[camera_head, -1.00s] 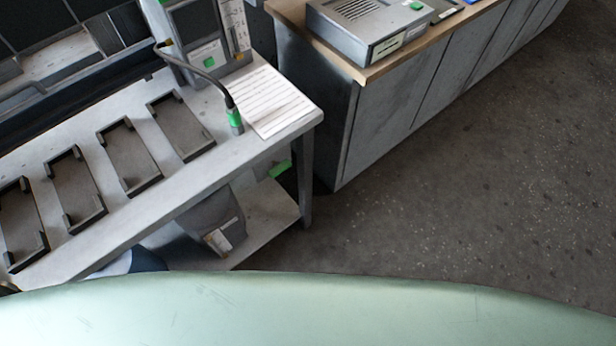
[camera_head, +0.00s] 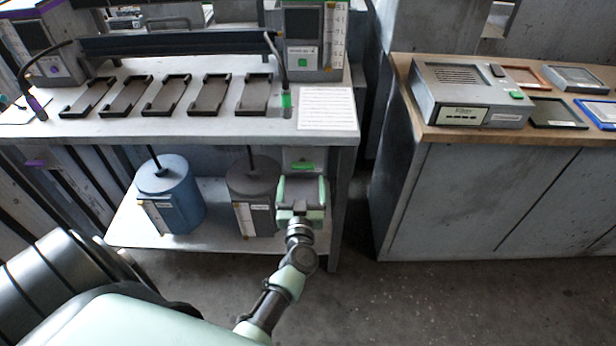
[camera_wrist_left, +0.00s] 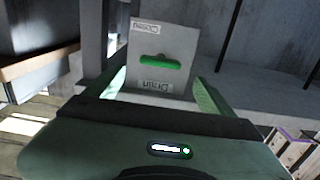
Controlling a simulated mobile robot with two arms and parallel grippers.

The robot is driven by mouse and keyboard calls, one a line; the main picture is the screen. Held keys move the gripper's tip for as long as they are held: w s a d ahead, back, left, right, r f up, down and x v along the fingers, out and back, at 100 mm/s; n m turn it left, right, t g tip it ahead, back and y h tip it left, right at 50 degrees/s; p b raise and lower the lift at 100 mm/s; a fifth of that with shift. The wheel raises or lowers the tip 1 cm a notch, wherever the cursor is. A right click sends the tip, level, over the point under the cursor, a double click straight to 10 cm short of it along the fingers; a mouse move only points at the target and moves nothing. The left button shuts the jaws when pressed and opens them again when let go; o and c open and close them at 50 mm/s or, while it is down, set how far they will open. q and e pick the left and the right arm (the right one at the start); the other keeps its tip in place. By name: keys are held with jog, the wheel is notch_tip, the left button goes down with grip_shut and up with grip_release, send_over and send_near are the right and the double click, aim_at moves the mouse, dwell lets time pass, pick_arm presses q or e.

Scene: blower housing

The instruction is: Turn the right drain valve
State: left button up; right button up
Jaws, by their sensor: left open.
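The right drain valve is a green bar handle (camera_head: 302,166) on a grey plate under the right end of the bench. In the left wrist view the handle (camera_wrist_left: 160,61) lies across the plate (camera_wrist_left: 178,42), which carries "Drain" labels and shows upside down. My left gripper (camera_head: 302,184) is just in front of and below the handle. In the left wrist view its two fingers (camera_wrist_left: 160,82) stand apart, one on each side of the plate, with nothing held between them. Whether they reach the handle's depth is hard to tell. My right gripper is not in view.
A grey canister (camera_head: 252,197) stands close left of my left gripper, and a blue canister (camera_head: 180,200) further left, on the lower shelf (camera_head: 215,232). The bench leg (camera_head: 337,205) is close on the right. A purple handle (camera_head: 38,162) shows at the bench's left end.

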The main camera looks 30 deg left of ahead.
aim_at(302, 168)
pick_arm(q)
jog(key=x, duration=0.4)
jog(key=shift+w+a+f, duration=0.1)
jog(key=shift+w+a, duration=0.1)
jog(key=shift+w, duration=0.05)
jog(key=shift+w+a, duration=0.15)
jog(key=shift+w, duration=0.2)
jog(key=shift+w+a, duration=0.2)
jog(key=shift+w, duration=0.1)
jog(key=c, duration=1.4)
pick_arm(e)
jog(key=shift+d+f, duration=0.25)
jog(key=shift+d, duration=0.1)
